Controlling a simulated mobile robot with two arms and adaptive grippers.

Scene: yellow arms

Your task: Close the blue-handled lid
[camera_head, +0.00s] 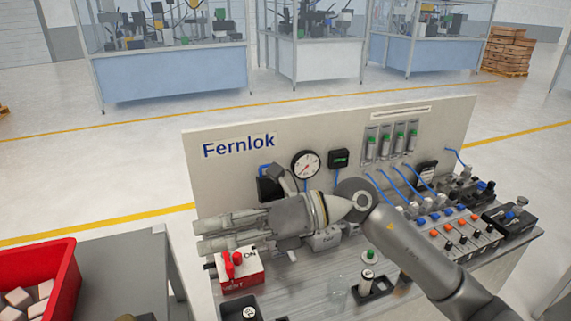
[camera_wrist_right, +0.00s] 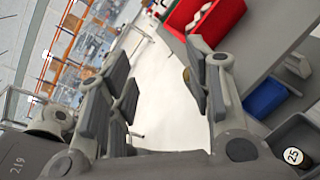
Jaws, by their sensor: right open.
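On the Fernlok panel (camera_head: 230,185), a small blue part (camera_head: 264,169) shows at the upper edge of a dark box (camera_head: 267,189). It may be the blue-handled lid; my right gripper and arm cover part of this area, so I cannot tell how far the lid is open. My right gripper (camera_head: 200,236) lies across the front of the panel, fingers pointing left, above the red-and-white vent valve (camera_head: 238,270). It is open, with nothing between its fingers; the right wrist view shows the same empty gap (camera_wrist_right: 158,60). My left gripper does not show.
A red crate (camera_head: 72,262) with pale blocks stands on a grey table (camera_head: 125,270) at left. A pressure gauge (camera_head: 305,164) and hoses are on the panel; valves and fittings crowd the bench at right. The right wrist view shows a blue bin (camera_wrist_right: 265,97).

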